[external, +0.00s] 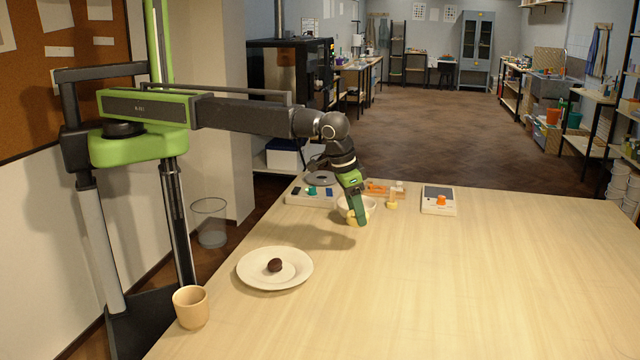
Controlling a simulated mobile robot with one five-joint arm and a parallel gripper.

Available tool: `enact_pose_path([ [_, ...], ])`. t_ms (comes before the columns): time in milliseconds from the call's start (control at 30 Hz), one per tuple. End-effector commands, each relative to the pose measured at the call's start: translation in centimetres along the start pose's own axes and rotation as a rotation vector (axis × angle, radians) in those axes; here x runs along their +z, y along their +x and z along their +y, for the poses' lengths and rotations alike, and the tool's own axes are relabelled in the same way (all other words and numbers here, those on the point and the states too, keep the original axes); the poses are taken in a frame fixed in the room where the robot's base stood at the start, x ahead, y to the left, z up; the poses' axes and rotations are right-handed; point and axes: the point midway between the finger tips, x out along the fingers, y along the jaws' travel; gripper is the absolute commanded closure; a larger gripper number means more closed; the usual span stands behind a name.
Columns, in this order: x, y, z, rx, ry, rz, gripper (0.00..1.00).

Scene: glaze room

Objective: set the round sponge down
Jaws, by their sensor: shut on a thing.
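My gripper (356,219) points down over the far part of the pale wooden table, in front of a white bowl (370,204). It is shut on a small yellow thing (351,217), which looks like the round sponge. The fingers hide part of the yellow thing and part of the bowl. I cannot tell whether the sponge touches the table or the bowl.
A cream plate (252,276) with a dark brown lump (275,265) lies nearer left, beside a tan cup (190,307). A small yellow item (391,203), a grey-topped device (439,194) with an orange piece, and a tray (312,200) stand around the bowl. The table's right is clear.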

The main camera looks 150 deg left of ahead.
Motion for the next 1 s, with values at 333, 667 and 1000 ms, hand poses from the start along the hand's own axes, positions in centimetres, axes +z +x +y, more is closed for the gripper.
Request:
enact_pose_path([
  [333,-3.6,4.2,-1.8,0.000,0.001,-0.001,0.84],
  [667,-2.5,7.9,-1.8,0.001,0.001,0.000,0.84],
  [1000,-2.4,8.1,-1.8,0.001,0.001,-0.001,0.84],
])
